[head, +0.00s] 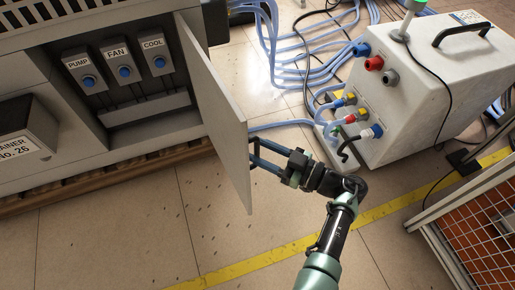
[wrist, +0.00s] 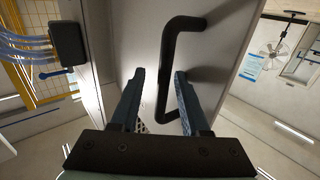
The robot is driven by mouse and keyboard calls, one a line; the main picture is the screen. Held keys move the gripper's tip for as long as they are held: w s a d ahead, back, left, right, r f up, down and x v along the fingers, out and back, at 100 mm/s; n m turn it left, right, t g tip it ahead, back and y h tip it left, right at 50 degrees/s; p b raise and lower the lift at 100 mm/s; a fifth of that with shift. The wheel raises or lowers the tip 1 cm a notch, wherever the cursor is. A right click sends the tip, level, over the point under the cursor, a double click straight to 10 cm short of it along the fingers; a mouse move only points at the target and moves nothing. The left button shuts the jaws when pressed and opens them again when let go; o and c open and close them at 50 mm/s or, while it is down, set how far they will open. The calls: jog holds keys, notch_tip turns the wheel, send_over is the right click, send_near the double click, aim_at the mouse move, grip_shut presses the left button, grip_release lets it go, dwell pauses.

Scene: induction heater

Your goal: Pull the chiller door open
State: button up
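The chiller door (head: 212,100) is a grey panel standing swung out from the cabinet, at a wide angle, with its edge toward me in the head view. My gripper (head: 258,152) is at the door's right-hand face, low down. In the wrist view, the door's face (wrist: 218,55) carries a black bar handle (wrist: 168,65). My gripper's two fingers (wrist: 160,76) are apart, one on each side of the handle, with gaps visible. The handle is mostly hidden in the head view.
Inside the open cabinet (head: 150,115) are switches marked PUMP (head: 86,77), FAN (head: 122,67) and COOL (head: 157,60). A white unit (head: 425,90) with blue hoses (head: 295,75) stands at the right. A mesh fence (head: 475,235) is at lower right. The floor below the door is clear.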

jog(key=shift+s+d+f, duration=0.1)
jog(key=shift+d, duration=0.05)
jog(key=p+v, duration=0.1)
jog(key=v, duration=1.1)
jog(key=shift+s+d, duration=0.25)
jog(key=shift+d, duration=0.1)
jog(key=shift+w, duration=0.1)
